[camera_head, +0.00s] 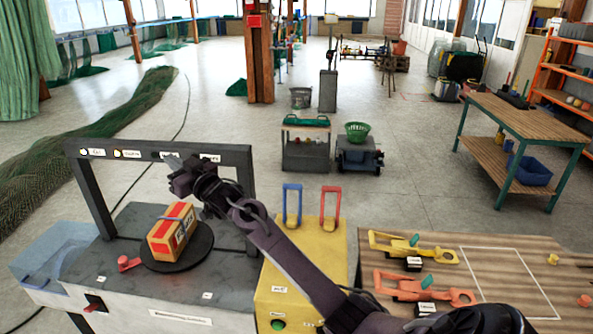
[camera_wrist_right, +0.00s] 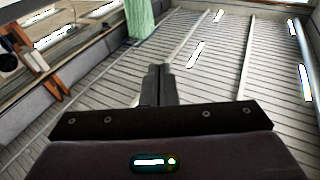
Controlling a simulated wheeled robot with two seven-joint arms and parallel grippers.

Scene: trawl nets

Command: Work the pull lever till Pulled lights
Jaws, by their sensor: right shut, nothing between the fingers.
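A grey bench machine (camera_head: 110,190) with a dark arch stands at the left. An orange box (camera_head: 172,232) with a strap lies on its round black plate (camera_head: 203,250). A red-knobbed lever (camera_head: 129,263) sits left of the plate, and a red switch (camera_head: 94,302) is on the front; I cannot tell which is the pull lever.
A yellow box (camera_head: 325,262) with a blue handle (camera_head: 292,204) and a red handle (camera_head: 330,205) stands beside the machine. A wooden table (camera_head: 490,300) at the right holds yellow and orange tools. The wrist view faces the ceiling.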

